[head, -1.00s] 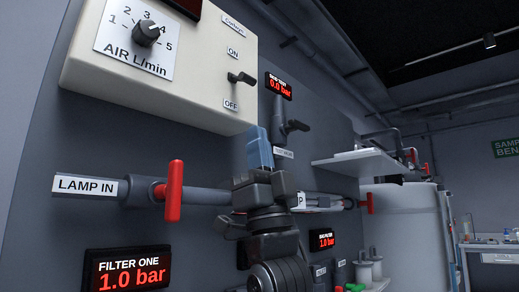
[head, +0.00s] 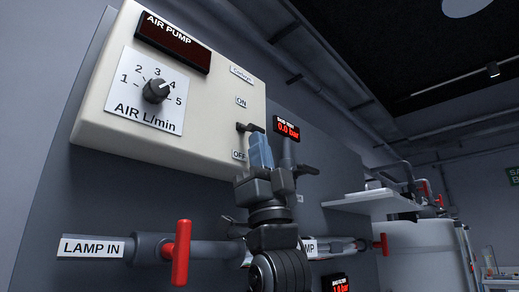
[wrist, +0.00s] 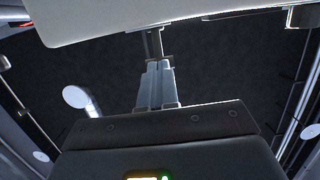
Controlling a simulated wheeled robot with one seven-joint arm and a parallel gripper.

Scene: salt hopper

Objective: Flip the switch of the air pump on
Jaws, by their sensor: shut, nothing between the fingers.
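The air pump (head: 200,120) is a cream box on the dark panel. Its black switch (head: 246,127) sits on the right part of its face, between an ON label above and an OFF label below. The air pump display (head: 172,42) is dark. My gripper (head: 262,145) points up with its blue-grey fingers shut and empty. In the head view the fingertips are just below the switch lever and overlap it slightly; I cannot tell whether they touch. In the wrist view my gripper (wrist: 157,68) points toward the cream box (wrist: 150,18) along the top edge.
The flow dial (head: 157,91) is left of the switch. A red pressure display (head: 287,128) and a dark valve stand close right of my gripper. The lamp-in pipe has a red handle (head: 181,254) at lower left. A white shelf (head: 375,198) juts out at right.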

